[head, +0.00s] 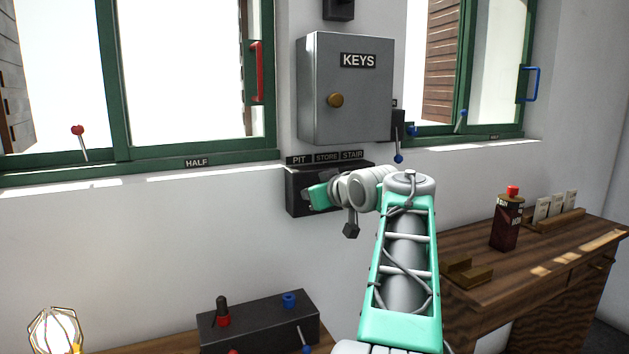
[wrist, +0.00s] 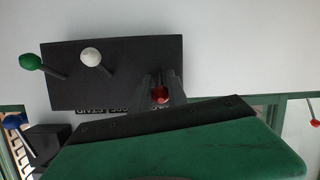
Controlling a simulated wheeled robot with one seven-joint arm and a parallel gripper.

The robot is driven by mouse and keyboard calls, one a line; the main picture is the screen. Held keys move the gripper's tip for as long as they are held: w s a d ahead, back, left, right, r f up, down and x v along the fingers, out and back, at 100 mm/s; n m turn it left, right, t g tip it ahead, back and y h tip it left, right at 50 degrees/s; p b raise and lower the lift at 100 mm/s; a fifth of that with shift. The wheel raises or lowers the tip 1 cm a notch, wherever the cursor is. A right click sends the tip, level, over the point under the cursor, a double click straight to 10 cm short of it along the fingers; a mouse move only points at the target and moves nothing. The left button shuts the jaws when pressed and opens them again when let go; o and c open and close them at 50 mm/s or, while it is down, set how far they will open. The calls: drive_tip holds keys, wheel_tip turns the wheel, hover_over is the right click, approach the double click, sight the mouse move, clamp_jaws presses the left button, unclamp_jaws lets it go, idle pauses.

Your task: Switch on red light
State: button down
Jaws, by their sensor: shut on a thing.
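A dark switch box (head: 297,200) is mounted on the wall under labels reading PIT, STORE and STAIR. In the wrist view the box (wrist: 130,55) appears upside down, with a green-knobbed lever (wrist: 32,62), a white-knobbed lever (wrist: 91,57) and a red knob (wrist: 159,97). My gripper (wrist: 161,88) is shut on the red knob, with one dark finger on each side of it. In the head view my arm and wrist hide most of the box front and its levers.
A grey KEYS cabinet (head: 346,90) hangs just above. Green-framed windows with small levers flank it. Below stand a dark control box (head: 258,320) and a lit caged lamp (head: 55,332). A bottle (head: 507,220) stands on the wooden desk (head: 480,280) at right.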

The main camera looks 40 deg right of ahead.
drive_tip(key=c, duration=1.3)
unclamp_jaws()
drive_tip(key=v, duration=0.7)
drive_tip(key=shift+s+a+r, duration=0.15)
drive_tip(key=shift+s, duration=0.25)
